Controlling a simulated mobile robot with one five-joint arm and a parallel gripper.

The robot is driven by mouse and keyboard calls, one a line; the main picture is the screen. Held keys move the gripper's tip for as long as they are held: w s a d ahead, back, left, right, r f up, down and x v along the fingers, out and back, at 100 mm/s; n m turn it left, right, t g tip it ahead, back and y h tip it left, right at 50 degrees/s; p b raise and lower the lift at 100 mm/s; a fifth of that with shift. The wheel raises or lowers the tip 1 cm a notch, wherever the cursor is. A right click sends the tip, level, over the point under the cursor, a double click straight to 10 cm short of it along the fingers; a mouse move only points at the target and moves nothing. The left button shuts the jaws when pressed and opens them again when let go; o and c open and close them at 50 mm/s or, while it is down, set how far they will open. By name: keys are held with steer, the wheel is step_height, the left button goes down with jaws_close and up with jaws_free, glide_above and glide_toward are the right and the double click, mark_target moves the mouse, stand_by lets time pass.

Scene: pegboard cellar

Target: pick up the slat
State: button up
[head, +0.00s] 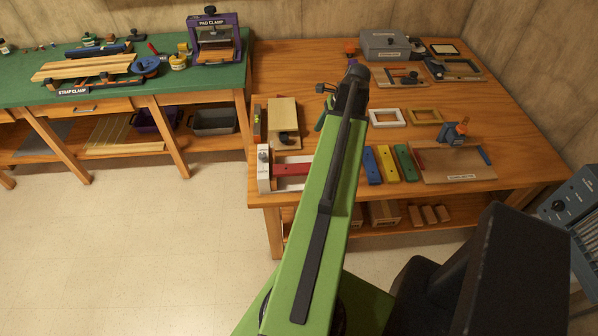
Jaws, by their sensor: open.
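Several thin pale wooden slats (85,67) lie side by side on the strap clamp on the green-topped bench at left. On the wooden table, short blue (371,165), yellow (387,164) and green (404,162) bars lie side by side, just right of my arm. A red bar (292,169) lies in a white-ended holder left of my arm. The view does not settle which piece is the slat. My gripper (328,98) is open above the wooden table, seen small and partly hidden by my arm. No held piece shows.
A purple pad clamp (214,42) stands on the green bench. The pale floor (130,240) at left is clear.

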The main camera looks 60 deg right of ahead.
steer(key=b, duration=1.1)
glide_above(300, 168)
steer(key=s+d, duration=0.1)
steer(key=s, duration=0.1)
step_height(300, 168, down, 11)
steer(key=shift+s+d+f, duration=0.1)
steer(key=shift+d+f, duration=0.05)
steer(key=shift+f, duration=0.05)
steer(key=shift+f+b, duration=0.1)
steer(key=shift+b, duration=0.2)
steer(key=b+x, duration=0.5)
steer(key=shift+d+f, duration=0.1)
steer(key=shift+f, duration=0.05)
steer(key=shift+c, duration=0.4)
steer(key=c, duration=1.5)
